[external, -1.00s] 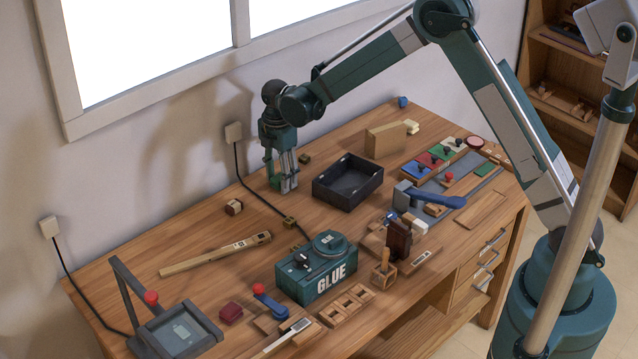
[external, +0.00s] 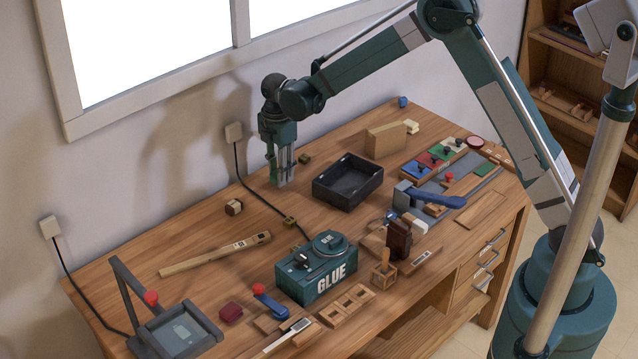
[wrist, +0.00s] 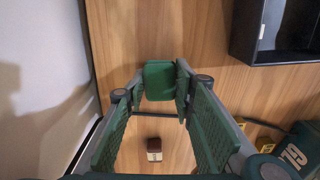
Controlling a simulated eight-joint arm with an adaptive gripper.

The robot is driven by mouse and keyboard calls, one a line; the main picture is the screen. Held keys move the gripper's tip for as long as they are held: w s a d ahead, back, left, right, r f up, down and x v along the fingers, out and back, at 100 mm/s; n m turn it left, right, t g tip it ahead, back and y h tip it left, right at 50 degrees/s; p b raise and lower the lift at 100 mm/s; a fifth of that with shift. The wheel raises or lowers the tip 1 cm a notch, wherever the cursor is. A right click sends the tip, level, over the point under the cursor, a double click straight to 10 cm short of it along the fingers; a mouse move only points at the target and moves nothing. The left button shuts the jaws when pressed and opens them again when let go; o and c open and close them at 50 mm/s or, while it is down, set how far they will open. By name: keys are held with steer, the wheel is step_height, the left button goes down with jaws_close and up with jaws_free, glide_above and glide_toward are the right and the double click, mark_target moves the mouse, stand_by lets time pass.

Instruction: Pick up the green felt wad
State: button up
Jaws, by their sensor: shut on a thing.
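The green felt wad (wrist: 159,80) shows in the wrist view as a small dark green block between the fingertips of my gripper (wrist: 158,82). The finger pads press on it from both sides, so my gripper is shut on it. In the external view my gripper (external: 279,182) points straight down over the back of the workbench, left of the black tray. The wad cannot be made out clearly there among the fingers. Whether it clears the bench top is hard to tell.
The open black tray (external: 322,196) stands close to the right. A small brown and cream block (external: 233,207) lies left of my gripper. A black cord (external: 262,207) runs across the bench to the green glue box (external: 296,282). The wall is close behind.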

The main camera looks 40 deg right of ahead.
step_height(320, 180, up, 8)
steer(key=shift+p, duration=0.45)
